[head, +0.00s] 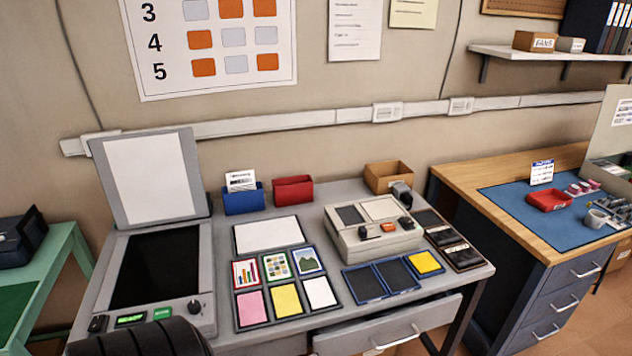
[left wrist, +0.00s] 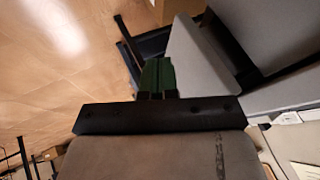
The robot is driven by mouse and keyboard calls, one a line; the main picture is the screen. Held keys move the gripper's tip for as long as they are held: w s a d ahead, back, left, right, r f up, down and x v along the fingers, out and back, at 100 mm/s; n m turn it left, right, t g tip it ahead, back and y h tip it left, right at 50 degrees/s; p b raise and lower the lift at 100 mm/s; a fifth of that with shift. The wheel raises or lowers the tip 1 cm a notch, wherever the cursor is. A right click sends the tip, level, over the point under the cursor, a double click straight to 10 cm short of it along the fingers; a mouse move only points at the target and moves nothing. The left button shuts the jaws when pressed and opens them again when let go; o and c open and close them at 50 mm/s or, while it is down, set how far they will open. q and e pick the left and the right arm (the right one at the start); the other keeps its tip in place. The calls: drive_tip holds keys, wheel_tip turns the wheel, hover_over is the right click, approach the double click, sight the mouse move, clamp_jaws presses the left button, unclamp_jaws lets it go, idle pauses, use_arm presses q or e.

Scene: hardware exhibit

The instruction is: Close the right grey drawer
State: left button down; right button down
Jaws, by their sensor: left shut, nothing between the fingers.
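The right grey drawer (head: 385,328) is under the right part of the grey desk (head: 318,196) in the head view. It stands partly pulled out, with a light bar handle (head: 396,342) on its front. Part of the drawer is cut off by the bottom edge. My left gripper (left wrist: 157,68) shows in the left wrist view with its dark green fingers together and nothing between them. Grey panels lie beyond it there; I cannot tell if they are the drawer. In the head view only my dark left arm shows at the lower left. My right gripper is not in view.
A scanner (head: 205,270) with raised lid, picture cards and a beige device (head: 372,229) cover the desk top. A wooden-topped workbench (head: 455,185) with dark drawers stands close on the right. A green table (head: 62,250) is at left. Brown floor shows between desk and workbench.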

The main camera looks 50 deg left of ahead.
use_arm(q)
drive_tip(key=shift+w+a+r, duration=0.1)
drive_tip(key=shift+w+a, duration=0.2)
drive_tip(key=shift+a, duration=0.55)
drive_tip(key=shift+w+a+r, duration=0.1)
drive_tip(key=shift+w+a, duration=0.2)
drive_tip(key=shift+a, duration=0.55)
